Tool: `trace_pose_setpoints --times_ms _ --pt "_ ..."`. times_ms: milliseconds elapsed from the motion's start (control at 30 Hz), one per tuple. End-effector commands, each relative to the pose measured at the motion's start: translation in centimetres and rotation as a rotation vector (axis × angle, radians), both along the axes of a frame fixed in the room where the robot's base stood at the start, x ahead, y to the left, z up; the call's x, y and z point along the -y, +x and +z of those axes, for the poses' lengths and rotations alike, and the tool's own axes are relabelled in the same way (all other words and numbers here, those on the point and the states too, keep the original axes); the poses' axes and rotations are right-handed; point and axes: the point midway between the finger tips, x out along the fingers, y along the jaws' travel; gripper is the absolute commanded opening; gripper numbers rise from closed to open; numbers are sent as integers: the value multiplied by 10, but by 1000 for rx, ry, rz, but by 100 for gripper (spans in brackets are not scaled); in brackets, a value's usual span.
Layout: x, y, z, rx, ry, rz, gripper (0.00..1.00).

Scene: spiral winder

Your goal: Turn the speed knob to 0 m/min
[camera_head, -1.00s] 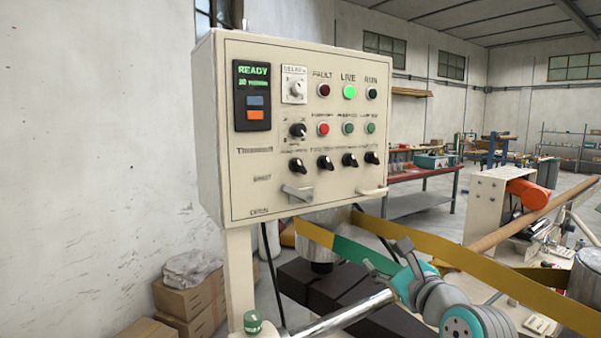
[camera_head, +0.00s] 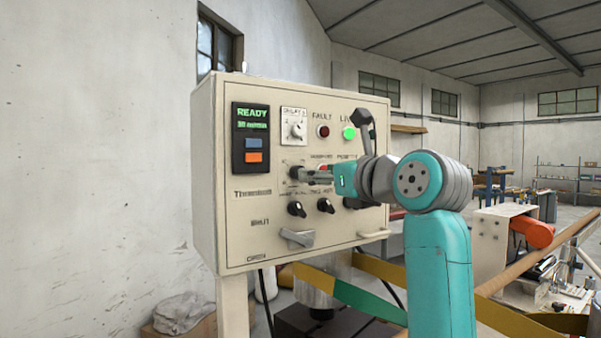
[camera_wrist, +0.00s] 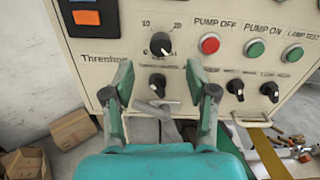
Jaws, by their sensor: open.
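The control panel (camera_head: 225,215) is a cream box, facing me. The speed knob is a black dial (camera_wrist: 160,44) in the wrist view, with 10 and 20 printed around it; I cannot read its pointer for sure. The knob shows between and beyond the fingertips; contact is not visible.
Below the dial is a row of black selector knobs (camera_wrist: 157,84). A red button (camera_wrist: 209,43) and green buttons (camera_wrist: 255,48) are to its right. A grey lever handle (camera_head: 297,237) sticks out lower down. The display (camera_head: 251,137) reads READY.

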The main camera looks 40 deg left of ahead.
Motion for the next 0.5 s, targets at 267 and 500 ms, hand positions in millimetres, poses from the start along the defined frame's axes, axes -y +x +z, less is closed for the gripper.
trace_pose_setpoints --times_ms 267,500 --pt "-46 19 -1 -2 -2 1 57" --pt "-68 29 0 0 -1 0 57"
